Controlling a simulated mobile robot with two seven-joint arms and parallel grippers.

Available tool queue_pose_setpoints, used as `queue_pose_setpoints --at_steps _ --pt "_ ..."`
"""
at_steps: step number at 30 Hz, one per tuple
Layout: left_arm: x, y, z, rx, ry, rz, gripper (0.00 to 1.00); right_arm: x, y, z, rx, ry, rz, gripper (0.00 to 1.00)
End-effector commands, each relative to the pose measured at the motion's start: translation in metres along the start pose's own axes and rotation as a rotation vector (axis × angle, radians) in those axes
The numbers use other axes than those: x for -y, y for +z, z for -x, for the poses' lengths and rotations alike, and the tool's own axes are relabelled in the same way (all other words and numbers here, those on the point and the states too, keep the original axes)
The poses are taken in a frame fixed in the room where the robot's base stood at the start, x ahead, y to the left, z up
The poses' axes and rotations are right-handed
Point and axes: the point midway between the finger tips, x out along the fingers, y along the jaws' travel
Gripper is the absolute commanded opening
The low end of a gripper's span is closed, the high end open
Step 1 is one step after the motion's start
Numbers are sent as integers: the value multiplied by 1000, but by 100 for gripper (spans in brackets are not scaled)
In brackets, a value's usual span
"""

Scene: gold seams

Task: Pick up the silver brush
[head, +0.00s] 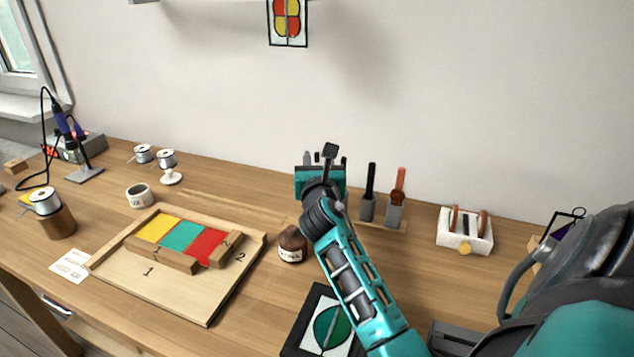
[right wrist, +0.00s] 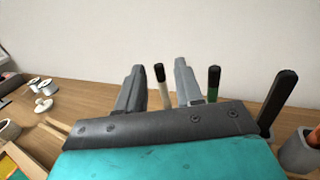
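My right gripper (right wrist: 159,82) is open, its two grey fingers pointing at the wall. In the right wrist view, a slim upright handle (right wrist: 160,85) with a black top and pale shaft shows between the fingers; I cannot tell whether it is the silver brush. A black-and-green handle (right wrist: 213,84) stands just right of the fingers. In the head view the right gripper (head: 325,160) is over the back of the bench, and its teal body hides most of these handles. The lower ends of the handles are hidden. My left gripper is not in view.
A black-handled tool (head: 371,185) and a red-handled tool (head: 399,184) stand in grey holders to the right. A wooden board (head: 190,292) with coloured glass lies left. A white holder (head: 464,240) stands farther right.

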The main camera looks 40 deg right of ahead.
Motion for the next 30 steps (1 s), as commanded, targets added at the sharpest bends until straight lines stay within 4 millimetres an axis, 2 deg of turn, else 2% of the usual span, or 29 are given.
queue_pose_setpoints --at_steps 1,6,15,26,30 --pt "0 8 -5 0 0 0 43 -1 -2 -8 4 -1 -2 36" --pt "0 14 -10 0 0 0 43 -1 -1 -28 2 -1 1 36" --pt "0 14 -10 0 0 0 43 -1 0 -32 0 0 1 36" --pt "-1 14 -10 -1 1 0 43 -1 0 -32 0 0 1 2" --pt "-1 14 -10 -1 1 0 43 -1 0 -32 0 0 1 0"
